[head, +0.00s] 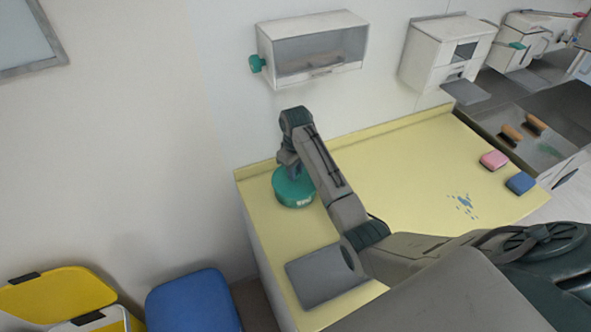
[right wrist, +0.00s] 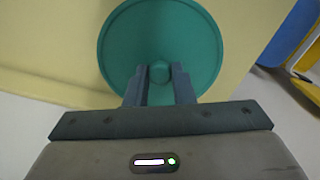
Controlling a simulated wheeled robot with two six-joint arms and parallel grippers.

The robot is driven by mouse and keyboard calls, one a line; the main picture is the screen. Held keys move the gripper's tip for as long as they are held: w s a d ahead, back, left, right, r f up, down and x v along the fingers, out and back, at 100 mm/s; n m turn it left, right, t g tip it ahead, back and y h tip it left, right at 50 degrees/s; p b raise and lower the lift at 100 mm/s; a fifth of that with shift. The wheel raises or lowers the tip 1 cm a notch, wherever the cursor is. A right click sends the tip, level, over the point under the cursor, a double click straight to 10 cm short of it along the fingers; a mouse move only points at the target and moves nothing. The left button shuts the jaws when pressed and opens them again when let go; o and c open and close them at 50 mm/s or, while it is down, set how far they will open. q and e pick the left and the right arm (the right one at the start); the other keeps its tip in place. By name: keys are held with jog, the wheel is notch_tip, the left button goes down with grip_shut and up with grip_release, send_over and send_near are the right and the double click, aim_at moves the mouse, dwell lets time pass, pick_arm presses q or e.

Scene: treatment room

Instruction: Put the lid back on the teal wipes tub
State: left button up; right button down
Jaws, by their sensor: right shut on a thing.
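The teal wipes tub (head: 293,201) stands on the yellow counter near its left end, with a pale label on its front. The teal round lid (right wrist: 160,30) fills the top middle of the right wrist view, its knob (right wrist: 160,72) between my fingers. My right gripper (head: 291,172) points down over the tub, and in the wrist view it (right wrist: 160,88) is shut on the lid's knob. The lid is over the tub; whether it is fully seated cannot be told. My left gripper is not in view.
The yellow counter (head: 400,160) has a blue splash (head: 463,205), a pink sponge (head: 494,160) and a blue sponge (head: 520,183) to the right. A grey flat piece (head: 315,280) is at the front. A wall dispenser (head: 315,52) hangs above. Yellow (head: 50,295) and blue (head: 195,300) bins stand left.

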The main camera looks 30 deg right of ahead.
dwell(0.4)
jog(key=c, duration=0.7)
grip_release()
